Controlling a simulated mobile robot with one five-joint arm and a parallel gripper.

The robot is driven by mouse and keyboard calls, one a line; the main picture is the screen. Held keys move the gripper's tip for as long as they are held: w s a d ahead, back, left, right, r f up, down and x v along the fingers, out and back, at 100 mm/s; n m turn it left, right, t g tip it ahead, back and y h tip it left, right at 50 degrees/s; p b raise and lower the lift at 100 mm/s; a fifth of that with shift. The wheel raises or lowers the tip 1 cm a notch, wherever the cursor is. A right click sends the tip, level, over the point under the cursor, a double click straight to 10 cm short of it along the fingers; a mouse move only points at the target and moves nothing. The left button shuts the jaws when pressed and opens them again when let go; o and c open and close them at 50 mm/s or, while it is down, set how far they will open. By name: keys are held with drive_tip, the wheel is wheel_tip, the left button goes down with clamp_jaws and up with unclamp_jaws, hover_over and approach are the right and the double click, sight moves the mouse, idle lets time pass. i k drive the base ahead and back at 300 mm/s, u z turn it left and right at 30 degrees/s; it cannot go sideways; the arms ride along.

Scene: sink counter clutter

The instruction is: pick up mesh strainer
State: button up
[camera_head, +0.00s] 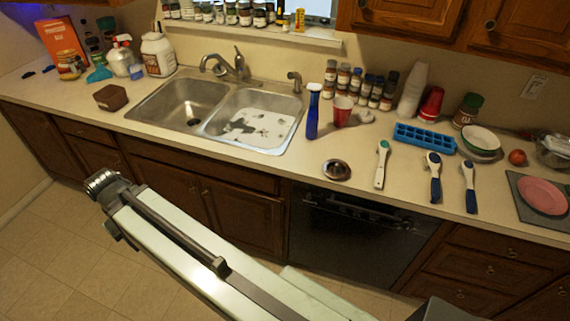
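A small round metal piece with a dark middle, which looks like the mesh strainer (336,169), lies on the counter near its front edge, right of the sink and above the dark appliance front. Its mesh is too small to make out. My arm reaches from the bottom right to the left, in front of the cabinets, and ends in a dark and silver joint well left of the strainer. No gripper fingers show, and nothing of mine touches the strainer.
A blue bottle (312,112) and a red cup (342,111) stand behind the strainer. A white-and-green handled tool (381,164) lies to its right. The double sink (212,109) is to its left. A blue ice tray (425,138) lies farther right. Counter around the strainer is bare.

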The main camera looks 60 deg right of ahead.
sight(335, 169)
drive_tip(key=u, duration=0.8)
drive_tip(key=k, duration=1.3)
drive_tip(key=z, duration=0.5)
drive_tip(key=i, duration=1)
drive_tip(key=u, duration=0.05)
